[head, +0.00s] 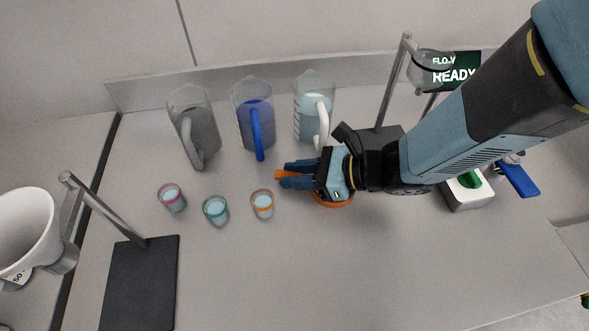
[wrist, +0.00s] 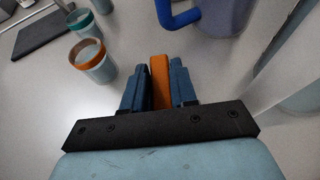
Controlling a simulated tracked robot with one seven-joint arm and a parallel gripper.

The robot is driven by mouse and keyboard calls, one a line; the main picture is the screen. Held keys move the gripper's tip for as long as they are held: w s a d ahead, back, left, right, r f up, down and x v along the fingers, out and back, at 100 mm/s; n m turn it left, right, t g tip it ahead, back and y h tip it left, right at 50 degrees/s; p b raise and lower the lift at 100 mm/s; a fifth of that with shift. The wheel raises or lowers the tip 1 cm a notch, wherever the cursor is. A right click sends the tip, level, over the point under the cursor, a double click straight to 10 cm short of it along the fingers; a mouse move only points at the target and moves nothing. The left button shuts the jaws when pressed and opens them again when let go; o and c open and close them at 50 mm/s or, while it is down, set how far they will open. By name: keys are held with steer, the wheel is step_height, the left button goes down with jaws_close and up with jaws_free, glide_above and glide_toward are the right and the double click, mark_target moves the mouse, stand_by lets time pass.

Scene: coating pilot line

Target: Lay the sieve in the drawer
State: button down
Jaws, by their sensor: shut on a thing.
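My gripper (head: 287,175) is above the middle of the worktop, its fingers pointing left. It is shut on an orange bar, seen in the wrist view between the two blue fingers (wrist: 158,72). This bar looks like the handle of the sieve (wrist: 160,85). In the head view an orange curved rim (head: 335,204) shows below the gripper, probably part of the same sieve. Most of the sieve is hidden behind my gripper and wrist, so I cannot tell its tilt or whether it touches the worktop. I cannot make out a drawer in either view.
A grey jug (head: 194,130), a blue jug (head: 254,115) and a clear jug (head: 313,112) stand behind. Small cups with pink (head: 172,199), teal (head: 215,211) and orange (head: 262,205) rims stand left of my gripper. A stand with a dark base (head: 140,285) is front left. The front middle is clear.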

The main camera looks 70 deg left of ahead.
steer(key=c, duration=0.9)
jaws_free()
steer(key=shift+w+r, duration=0.1)
steer(key=shift+w+d+r, duration=0.15)
steer(key=shift+w+d, duration=0.05)
steer(key=shift+w, duration=0.05)
steer(key=v, duration=1.1)
